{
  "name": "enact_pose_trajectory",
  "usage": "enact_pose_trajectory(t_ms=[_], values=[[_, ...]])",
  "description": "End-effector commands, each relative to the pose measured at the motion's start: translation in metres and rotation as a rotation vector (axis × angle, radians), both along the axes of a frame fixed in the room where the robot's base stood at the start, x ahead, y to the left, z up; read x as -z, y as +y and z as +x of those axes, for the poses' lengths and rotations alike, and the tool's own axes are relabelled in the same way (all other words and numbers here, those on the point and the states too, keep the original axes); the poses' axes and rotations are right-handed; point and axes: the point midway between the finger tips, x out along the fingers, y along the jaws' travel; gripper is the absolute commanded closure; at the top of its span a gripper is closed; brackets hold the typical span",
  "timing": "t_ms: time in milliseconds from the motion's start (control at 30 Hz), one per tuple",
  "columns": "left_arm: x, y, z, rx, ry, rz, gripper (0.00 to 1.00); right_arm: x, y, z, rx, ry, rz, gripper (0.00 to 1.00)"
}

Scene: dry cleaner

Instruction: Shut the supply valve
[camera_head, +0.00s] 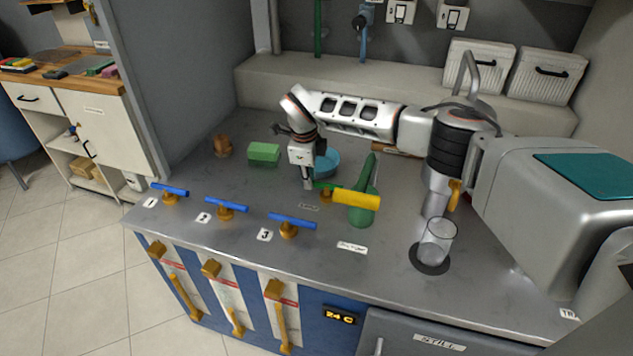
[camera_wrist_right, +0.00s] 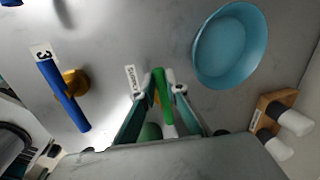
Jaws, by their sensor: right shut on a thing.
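The supply valve shows in the head view as a brass body (camera_head: 326,196) with a green handle (camera_head: 324,186), beside a small label (camera_head: 309,207). My right gripper (camera_head: 308,184) reaches down to the handle's left end. In the right wrist view the green handle (camera_wrist_right: 162,92) lies between the fingers of my right gripper (camera_wrist_right: 165,90), which is shut on it. The label "Supply" (camera_wrist_right: 131,79) is beside it. The gripper hides part of the valve body. My left gripper is not in view.
Blue-handled valves (camera_head: 226,206) numbered 1 to 3 line the counter front.

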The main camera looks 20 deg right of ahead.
Motion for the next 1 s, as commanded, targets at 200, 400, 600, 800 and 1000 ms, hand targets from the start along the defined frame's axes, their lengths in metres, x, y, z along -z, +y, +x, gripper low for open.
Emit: enact_pose_trajectory(t_ms=[200, 400, 600, 800, 1000], values=[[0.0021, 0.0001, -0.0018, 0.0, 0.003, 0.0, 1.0, -0.0011, -0.0018, 0.004, 0.068, -0.003, -0.001, 1.0], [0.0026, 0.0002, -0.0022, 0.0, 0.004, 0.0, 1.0, -0.0014, -0.003, 0.0052, 0.089, -0.003, -0.001, 1.0], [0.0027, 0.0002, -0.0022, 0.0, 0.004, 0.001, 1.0, -0.0016, -0.0033, 0.0054, 0.092, -0.004, -0.001, 1.0], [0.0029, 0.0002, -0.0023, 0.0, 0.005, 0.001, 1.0, -0.0018, -0.0034, 0.0055, 0.092, -0.004, -0.001, 0.7], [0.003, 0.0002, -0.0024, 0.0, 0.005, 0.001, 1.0, -0.0008, -0.003, 0.0048, 0.091, -0.002, -0.001, 0.7]])
